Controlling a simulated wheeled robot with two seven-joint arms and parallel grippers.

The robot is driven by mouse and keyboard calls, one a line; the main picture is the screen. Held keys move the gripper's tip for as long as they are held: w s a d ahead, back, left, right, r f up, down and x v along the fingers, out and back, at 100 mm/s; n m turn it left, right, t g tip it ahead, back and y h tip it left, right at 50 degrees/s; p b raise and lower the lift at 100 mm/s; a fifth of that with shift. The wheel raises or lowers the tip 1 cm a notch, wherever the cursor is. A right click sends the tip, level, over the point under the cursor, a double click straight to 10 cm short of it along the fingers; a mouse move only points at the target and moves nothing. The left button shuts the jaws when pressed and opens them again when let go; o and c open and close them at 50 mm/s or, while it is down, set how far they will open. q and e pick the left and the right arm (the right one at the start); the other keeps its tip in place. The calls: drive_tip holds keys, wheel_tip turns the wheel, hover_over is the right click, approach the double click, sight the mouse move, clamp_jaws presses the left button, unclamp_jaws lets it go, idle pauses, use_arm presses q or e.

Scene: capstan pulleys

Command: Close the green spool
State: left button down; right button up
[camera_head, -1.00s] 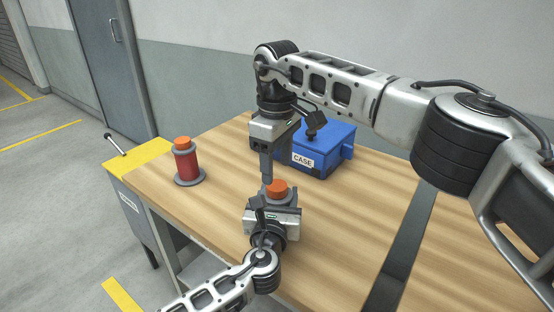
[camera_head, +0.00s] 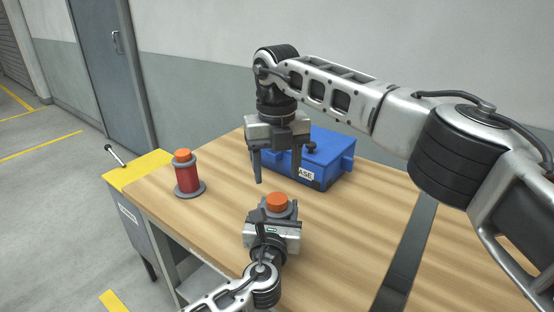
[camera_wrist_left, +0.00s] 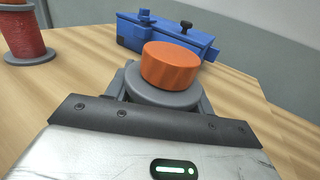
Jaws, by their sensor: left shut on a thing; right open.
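A spool with a grey top flange (camera_wrist_left: 160,95) and an orange cap (camera_head: 277,200) stands at my left gripper (camera_head: 275,214). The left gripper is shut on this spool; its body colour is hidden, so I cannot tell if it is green. In the left wrist view the orange cap (camera_wrist_left: 171,65) sits on the grey flange and looks slightly tilted. My right gripper (camera_head: 276,180) points down, open and empty, above and just behind the cap, apart from it.
A red spool (camera_head: 187,178) with an orange cap and grey flanges stands at the table's left. A blue case (camera_head: 325,160) with a black knob sits behind the right gripper. A dark strip (camera_head: 408,255) crosses the wooden table (camera_head: 350,235). A yellow-topped cabinet (camera_head: 135,172) adjoins its left edge.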

sight(277, 198)
drive_tip(key=n, duration=0.8)
drive_tip(key=shift+r, duration=0.25)
drive_tip(key=n, duration=0.4)
drive_tip(key=shift+r+n, duration=0.15)
drive_tip(key=shift+n, duration=0.25)
drive_tip(key=n, duration=0.7)
drive_tip(key=shift+r, duration=0.2)
drive_tip(key=n, duration=0.6)
drive_tip(key=shift+r, duration=0.2)
drive_tip(key=shift+f, duration=4.05)
